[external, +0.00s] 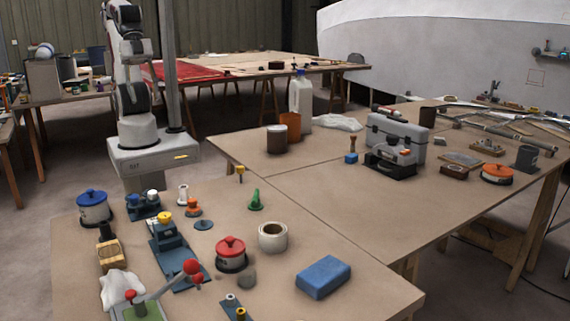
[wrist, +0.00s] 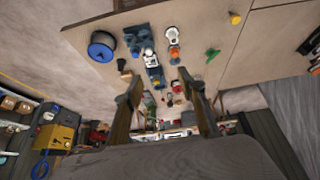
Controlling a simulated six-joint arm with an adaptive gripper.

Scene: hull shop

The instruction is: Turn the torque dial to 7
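My gripper (wrist: 159,77) shows in the wrist view with its two fingers well apart and nothing held between them. It is above and away from the near bench. No number scale is readable, so I cannot tell for sure which part is the torque dial. On the near bench, a blue fixture with a yellow knob (external: 165,218) stands left of centre. A blue fixture with a pale knob (external: 143,207) stands behind it. An orange knob-like piece (external: 193,208) and a flat blue disc (external: 204,225) are beside them. In the external view the gripper is not clearly visible.
A blue-lidded pot (external: 93,208), a red-lidded pot (external: 231,255), a tape roll (external: 273,237), a blue block (external: 323,277) and a red-balled lever (external: 180,279) crowd the near bench. A grey toolbox (external: 396,138) stands on the right bench.

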